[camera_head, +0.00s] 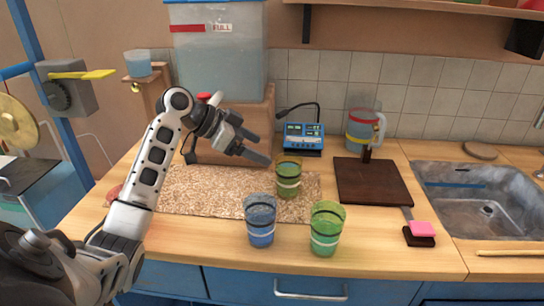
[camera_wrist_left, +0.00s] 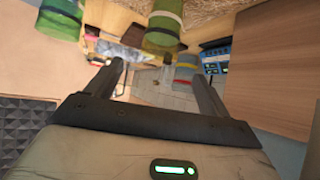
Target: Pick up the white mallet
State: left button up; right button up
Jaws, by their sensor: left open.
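I cannot make out a white mallet in either view. A pale, thin stick (camera_head: 510,253) lies on the counter in front of the sink and runs out of the right edge; I cannot tell whether it is a mallet's handle. My left gripper (camera_head: 262,148) is raised over the back of the speckled mat, near the rear green cup, far to the left of that stick. In the left wrist view its two fingers (camera_wrist_left: 158,75) stand apart with nothing held between them. My right gripper is not in view.
A blue cup (camera_head: 260,221), a front green cup (camera_head: 326,230) and a rear green cup (camera_head: 288,178) stand at the speckled mat (camera_head: 190,200). A dark board (camera_head: 373,182), a pink-and-black item (camera_head: 422,229) and the sink (camera_head: 460,185) lie rightward. A large container (camera_head: 215,60) stands behind.

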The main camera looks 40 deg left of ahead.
aim_at(507, 253)
jog(key=k, duration=1.05)
